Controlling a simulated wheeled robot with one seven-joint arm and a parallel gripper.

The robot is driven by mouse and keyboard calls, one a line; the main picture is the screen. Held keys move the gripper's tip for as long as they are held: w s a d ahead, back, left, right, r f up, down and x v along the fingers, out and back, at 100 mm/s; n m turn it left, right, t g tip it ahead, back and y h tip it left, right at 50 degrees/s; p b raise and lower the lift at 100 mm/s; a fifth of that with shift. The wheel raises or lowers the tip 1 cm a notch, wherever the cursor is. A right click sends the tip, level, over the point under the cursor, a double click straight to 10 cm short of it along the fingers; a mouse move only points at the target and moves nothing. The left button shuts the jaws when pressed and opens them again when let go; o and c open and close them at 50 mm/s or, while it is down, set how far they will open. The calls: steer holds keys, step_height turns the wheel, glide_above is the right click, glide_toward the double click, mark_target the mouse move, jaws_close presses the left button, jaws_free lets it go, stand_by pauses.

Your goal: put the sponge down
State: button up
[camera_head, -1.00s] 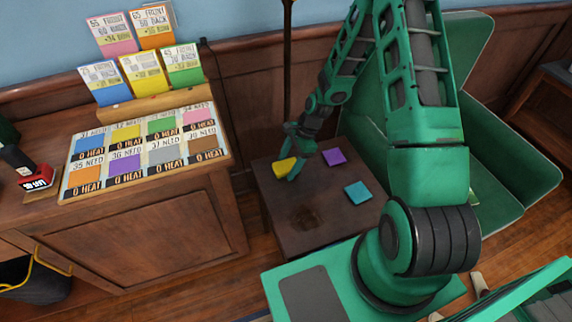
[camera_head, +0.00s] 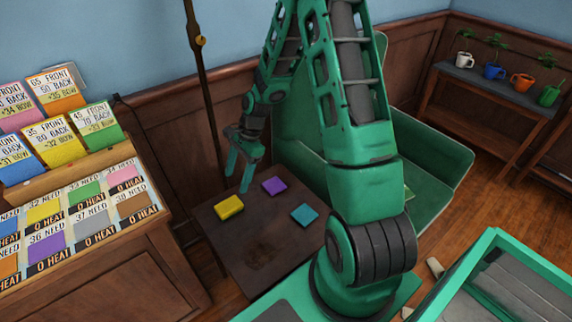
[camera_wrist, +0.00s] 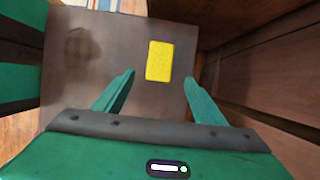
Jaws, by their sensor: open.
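A yellow sponge (camera_head: 229,207) lies flat on the small dark wooden table, near its left edge. In the wrist view the yellow sponge (camera_wrist: 159,61) lies on the tabletop ahead of and between my fingertips, apart from them. My gripper (camera_head: 239,178) is open and empty, raised above the back left part of the table; its two spread fingers also show in the wrist view (camera_wrist: 158,82). A purple sponge (camera_head: 274,186) and a teal sponge (camera_head: 304,215) lie on the same table (camera_head: 262,253), to the right of the yellow one.
A desk with coloured cards (camera_head: 75,215) stands at the left. A dark pole (camera_head: 205,90) rises behind the table. A green armchair (camera_head: 430,165) stands behind and right of my arm. A shelf with mugs (camera_head: 500,85) is at the far right. The table's front is clear.

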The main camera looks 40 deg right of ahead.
steer(key=s+d+r+n+h, duration=0.2)
steer(key=s+d+r+n, duration=0.3)
steer(key=s+r, duration=0.55)
steer(key=s+d+r+n+h, duration=0.3)
steer(key=s+d+r, duration=0.4)
steer(key=s+r, duration=0.35)
steer(key=s+r+n, duration=0.3)
steer(key=s, duration=0.7)
steer(key=shift+s+a+r+n+y, duration=0.2)
steer(key=shift+r+n+y, duration=0.05)
steer(key=shift+n+y, duration=0.05)
steer(key=shift+w+f, duration=0.25)
steer(key=shift+w, duration=0.4)
steer(key=shift+c, duration=0.4)
